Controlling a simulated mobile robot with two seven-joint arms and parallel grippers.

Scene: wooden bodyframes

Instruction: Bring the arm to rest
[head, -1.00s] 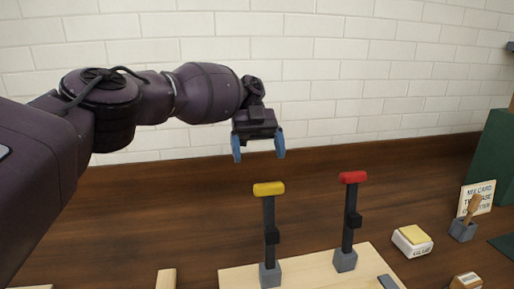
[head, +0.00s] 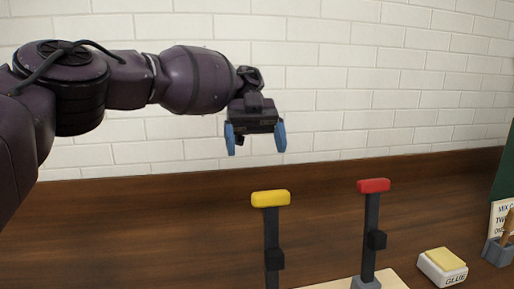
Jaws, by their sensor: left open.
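My left gripper (head: 255,138) hangs from my purple left arm (head: 190,80), which comes in from the left. Its two blue fingers are apart, point down and hold nothing. It is in the air in front of the white brick wall, above and apart from the yellow-topped clamp (head: 271,199). My right gripper is not in view.
A red-topped clamp (head: 373,186) stands upright to the right of the yellow one, on a pale wooden board (head: 390,279). A glue box (head: 441,266) and a grey holder (head: 497,251) with a wooden handle sit at right. The brown table at left is clear.

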